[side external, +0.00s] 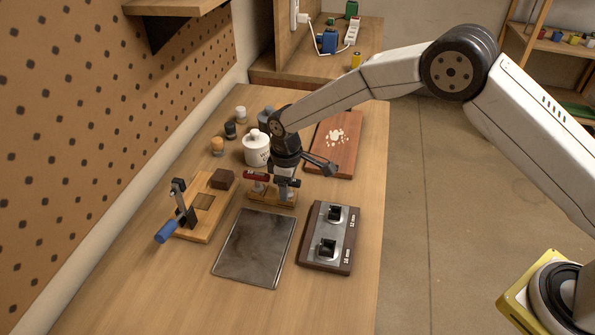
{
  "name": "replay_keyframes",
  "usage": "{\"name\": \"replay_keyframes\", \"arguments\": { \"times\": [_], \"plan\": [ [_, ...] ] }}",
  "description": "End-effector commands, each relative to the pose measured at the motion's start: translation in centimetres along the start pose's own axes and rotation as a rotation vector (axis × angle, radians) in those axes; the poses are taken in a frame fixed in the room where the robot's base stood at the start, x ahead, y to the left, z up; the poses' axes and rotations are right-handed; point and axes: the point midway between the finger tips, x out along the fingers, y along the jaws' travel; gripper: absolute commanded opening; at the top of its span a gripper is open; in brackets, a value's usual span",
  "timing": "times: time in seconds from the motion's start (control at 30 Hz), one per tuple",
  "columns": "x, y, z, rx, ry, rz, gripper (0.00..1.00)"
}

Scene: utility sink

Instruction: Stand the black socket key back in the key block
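The key block (262,198) is a small light-wood block in the middle of the bench. A red-handled key (257,176) stands at its left side. My gripper (284,190) points down over the block's right part. A short dark bar, which looks like the black socket key's handle (295,183), shows at the fingertips, crosswise to them. The fingers and wrist hide most of the key. I cannot tell whether the fingers are closed on it or whether its lower end is seated in the block.
A dark metal plate (254,249) lies in front of the block. A dark base with two black fittings and millimetre labels (347,236) is at right. A wooden clamp board (192,230) is at left. A white pot (256,150), small jars and a reddish board (347,160) stand behind.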

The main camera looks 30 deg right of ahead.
Motion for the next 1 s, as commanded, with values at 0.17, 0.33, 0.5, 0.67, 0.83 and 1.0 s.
{"name": "replay_keyframes", "arguments": {
  "times": [0.17,0.33,0.5,0.67,0.83,1.0],
  "plan": [
    [0.0,0.0,0.0,0.000,0.000,0.000,0.67],
    [-0.2,0.0,0.0,0.000,0.000,0.000,0.67],
    [-1.3,0.0,0.0,0.000,0.001,0.001,0.67],
    [-3.1,0.0,0.0,0.000,0.002,0.001,0.67],
    [-5.3,0.0,0.0,0.000,0.001,0.001,0.67],
    [-7.0,0.0,0.0,0.000,0.000,0.000,0.67]
  ]
}}
